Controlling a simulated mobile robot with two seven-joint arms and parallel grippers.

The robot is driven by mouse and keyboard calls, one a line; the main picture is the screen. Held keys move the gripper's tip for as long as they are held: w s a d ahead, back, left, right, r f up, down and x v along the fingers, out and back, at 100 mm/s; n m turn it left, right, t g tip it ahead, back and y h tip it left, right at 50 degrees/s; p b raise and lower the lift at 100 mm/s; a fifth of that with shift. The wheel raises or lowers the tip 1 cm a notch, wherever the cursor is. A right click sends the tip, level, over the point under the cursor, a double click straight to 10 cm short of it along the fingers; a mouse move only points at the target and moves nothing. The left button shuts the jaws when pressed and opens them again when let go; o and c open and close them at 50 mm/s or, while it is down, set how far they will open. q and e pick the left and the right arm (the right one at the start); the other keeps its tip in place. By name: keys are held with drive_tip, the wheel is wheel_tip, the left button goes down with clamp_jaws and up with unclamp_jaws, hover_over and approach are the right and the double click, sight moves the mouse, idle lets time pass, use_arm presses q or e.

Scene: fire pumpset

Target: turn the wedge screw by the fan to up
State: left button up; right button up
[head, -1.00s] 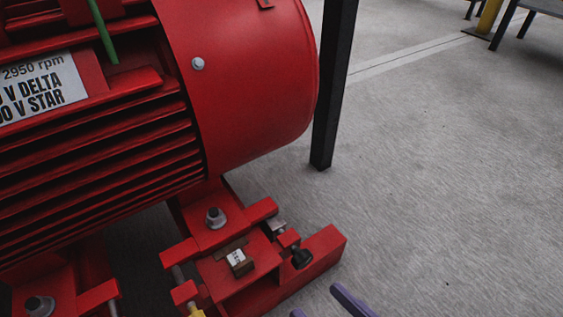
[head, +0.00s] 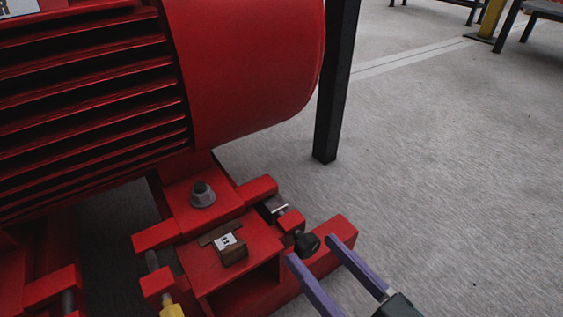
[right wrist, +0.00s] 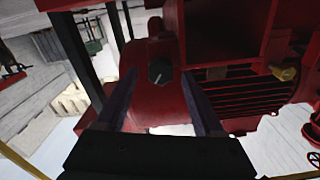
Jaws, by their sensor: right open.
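The wedge screw by the fan ends in a black knob (head: 307,244) at the right side of the red motor foot, below the fan cover (head: 255,70). Its metal shank (head: 276,207) shows in part behind a red block. My right gripper (head: 312,248) is open, with two purple fingers reaching in from the lower right. Its fingertips lie close to the knob, one to each side in the picture. In the right wrist view the knob (right wrist: 159,71) appears between the fingers, with gaps on both sides. Contact cannot be seen. My left gripper is not in view.
A foot bolt (head: 203,194) and a small white-labelled block (head: 229,247) sit on the red base. A yellow-ended screw (head: 172,310) is at the lower left. A black post (head: 335,90) stands behind the fan cover. The grey floor (head: 470,190) to the right is clear.

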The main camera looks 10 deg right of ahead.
drive_tip(key=shift+w+a, duration=0.15)
drive_tip(key=shift+w, duration=0.15)
clamp_jaws()
idle(0.5)
